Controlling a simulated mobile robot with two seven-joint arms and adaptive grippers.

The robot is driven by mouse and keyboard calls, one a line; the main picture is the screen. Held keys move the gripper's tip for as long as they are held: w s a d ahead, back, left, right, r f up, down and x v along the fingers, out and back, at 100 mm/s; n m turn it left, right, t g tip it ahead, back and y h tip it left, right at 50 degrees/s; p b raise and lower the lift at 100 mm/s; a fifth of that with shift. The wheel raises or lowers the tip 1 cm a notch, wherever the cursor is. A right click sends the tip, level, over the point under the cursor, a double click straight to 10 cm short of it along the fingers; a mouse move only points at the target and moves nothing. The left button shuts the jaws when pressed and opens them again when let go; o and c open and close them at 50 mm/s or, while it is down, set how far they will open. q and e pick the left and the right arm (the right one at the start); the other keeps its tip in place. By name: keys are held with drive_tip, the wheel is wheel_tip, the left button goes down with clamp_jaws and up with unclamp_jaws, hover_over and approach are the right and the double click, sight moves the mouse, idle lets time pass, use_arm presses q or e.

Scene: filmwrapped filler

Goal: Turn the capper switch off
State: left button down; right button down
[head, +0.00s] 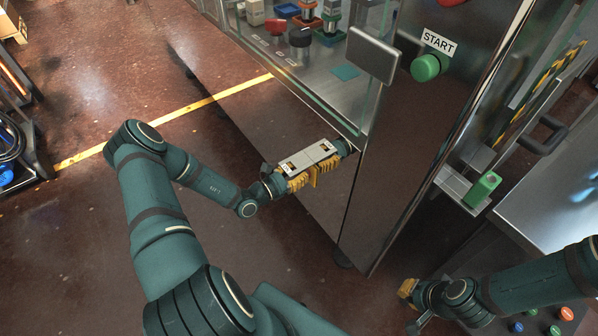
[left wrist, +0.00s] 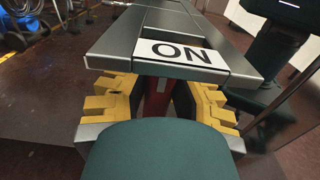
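The capper switch housing is a grey plate (head: 322,150) with two openings, on the front of the machine in the head view. In the left wrist view its grey frame (left wrist: 112,40) carries a white ON label (left wrist: 182,52). A red part (left wrist: 157,98), seemingly the switch lever, shows below the label. My left gripper (head: 313,176) is at the housing, its yellow fingers apart on either side of the red part (left wrist: 160,105). I see no clear contact with it. My right gripper (head: 409,290) is low at right in the head view, mostly hidden by its wrist.
A green START button (head: 426,67) and a grey panel (head: 373,54) are on the machine above. A green-handled part (head: 482,190) juts out at right. A control box with coloured buttons (head: 567,313) is at lower right. Open floor (head: 90,240) lies at left.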

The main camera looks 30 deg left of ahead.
use_arm(q)
drive_tip(key=shift+w+r+n, duration=0.1)
drive_tip(key=shift+n, duration=0.2)
drive_tip(key=n+p, duration=0.2)
drive_tip(key=shift+a+n, duration=0.1)
drive_tip(key=shift+n, duration=0.3)
drive_tip(key=n, duration=0.2)
drive_tip(key=n+p, duration=0.1)
drive_tip(key=n, duration=0.1)
drive_tip(key=shift+w+a, duration=0.15)
drive_tip(key=shift+a, duration=0.05)
drive_tip(key=n, duration=0.5)
drive_tip(key=shift+a+f, duration=0.15)
drive_tip(key=shift+f, duration=0.2)
drive_tip(key=n, duration=0.5)
drive_tip(key=shift+w+f, duration=0.1)
drive_tip(key=shift+f, duration=0.1)
drive_tip(key=shift+n, duration=0.3)
drive_tip(key=c, duration=0.8)
unclamp_jaws()
drive_tip(key=shift+f, duration=0.1)
